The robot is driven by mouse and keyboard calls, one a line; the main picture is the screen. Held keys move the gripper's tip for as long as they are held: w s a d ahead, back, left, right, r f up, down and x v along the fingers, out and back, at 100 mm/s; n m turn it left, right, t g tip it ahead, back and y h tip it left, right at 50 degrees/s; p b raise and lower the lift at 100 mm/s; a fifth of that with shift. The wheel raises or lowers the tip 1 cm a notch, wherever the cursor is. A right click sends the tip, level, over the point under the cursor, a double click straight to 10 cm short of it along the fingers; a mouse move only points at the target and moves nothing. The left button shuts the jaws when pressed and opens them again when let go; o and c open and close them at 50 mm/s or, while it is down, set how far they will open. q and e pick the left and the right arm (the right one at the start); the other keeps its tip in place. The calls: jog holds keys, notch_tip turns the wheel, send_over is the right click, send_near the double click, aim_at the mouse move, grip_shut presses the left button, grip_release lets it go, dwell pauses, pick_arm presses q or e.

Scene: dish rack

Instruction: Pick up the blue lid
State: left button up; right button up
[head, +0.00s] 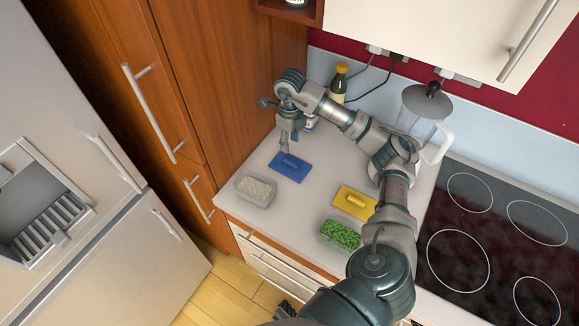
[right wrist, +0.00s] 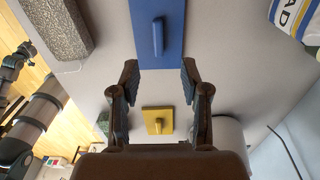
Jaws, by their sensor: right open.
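The blue lid (head: 291,168) is a flat rectangle with a raised bar handle. It lies on the counter near the wooden cabinet. In the right wrist view the blue lid (right wrist: 172,22) is at the top centre, its handle in line with the gap between the fingers. My right gripper (head: 286,149) points down just above the far side of the lid, apart from it as far as I can tell. In the right wrist view its two fingers (right wrist: 159,67) are spread and empty. A dark part at the head view's bottom edge may be my left gripper; its jaws are unclear.
A clear container of pale grains (head: 255,190) stands left of the lid. A yellow lid (head: 354,202) and a container of green peas (head: 340,236) are to the right. A bottle (head: 339,80) and a glass jug (head: 424,107) stand at the back. The stove (head: 490,235) is at right.

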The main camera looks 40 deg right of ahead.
send_over(290, 162)
jog(key=f, duration=0.2)
jog(key=d+f, duration=0.1)
jog(key=f, duration=0.1)
jog(key=shift+w+f, duration=0.15)
jog(key=shift+w, duration=0.05)
jog(key=shift+a+f, duration=0.4)
jog(key=shift+a, duration=0.15)
jog(key=f, duration=0.3)
jog(key=shift+s+a+f, duration=0.2)
jog(key=shift+f, duration=0.05)
jog(key=shift+d+f, duration=0.15)
jog(key=shift+f, duration=0.2)
jog(key=shift+d+f, duration=0.2)
jog(key=shift+d, duration=0.2)
jog(key=shift+d+f, duration=0.1)
jog(key=shift+d, duration=0.05)
jog(key=shift+c, duration=0.3)
jog(key=shift+a, duration=0.2)
jog(key=c, duration=0.8)
jog(key=shift+a, duration=0.3)
grip_shut()
